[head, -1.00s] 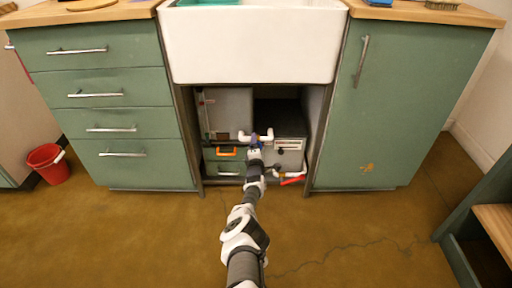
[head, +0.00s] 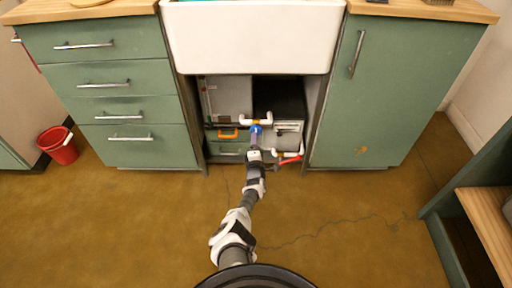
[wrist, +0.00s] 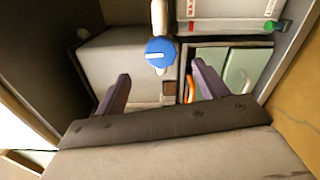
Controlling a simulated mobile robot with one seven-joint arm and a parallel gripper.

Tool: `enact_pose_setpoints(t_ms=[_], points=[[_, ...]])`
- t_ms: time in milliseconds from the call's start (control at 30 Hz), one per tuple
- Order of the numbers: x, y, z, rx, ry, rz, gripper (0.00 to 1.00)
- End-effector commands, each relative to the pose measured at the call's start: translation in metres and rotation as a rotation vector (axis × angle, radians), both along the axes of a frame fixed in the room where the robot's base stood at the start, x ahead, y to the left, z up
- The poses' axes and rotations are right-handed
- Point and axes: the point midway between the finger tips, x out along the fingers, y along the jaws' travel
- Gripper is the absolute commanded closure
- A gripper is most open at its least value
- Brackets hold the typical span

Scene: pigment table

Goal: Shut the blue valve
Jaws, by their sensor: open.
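The blue valve (head: 256,129) is a round knob on a white pipe (head: 268,119) in the open bay under the sink. In the wrist view the blue valve (wrist: 161,52) faces me, with a short white mark lying roughly level across it. My gripper (head: 255,143) reaches into the front of the bay, just in front of the knob. In the wrist view its two purple fingers (wrist: 160,73) are spread apart with nothing between them. The knob appears just beyond the fingertips, between their lines, and apart from them.
A red handle (head: 290,160) on a lower white pipe sits right of my gripper. An orange handle (head: 227,135) is to its left. Grey boxes (head: 229,97) fill the bay behind. Green cabinets flank it. A red bucket (head: 58,146) stands left; the floor in front is clear.

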Motion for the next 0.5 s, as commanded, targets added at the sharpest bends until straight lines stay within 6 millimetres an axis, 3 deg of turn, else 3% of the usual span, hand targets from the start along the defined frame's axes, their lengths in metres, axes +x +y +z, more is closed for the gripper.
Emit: enact_pose_setpoints(t_ms=[200,500], points=[[-0.033,0.001,0.003,-0.001,0.003,0.003,0.28],[-0.046,0.000,0.000,0.000,0.000,0.000,0.28]])
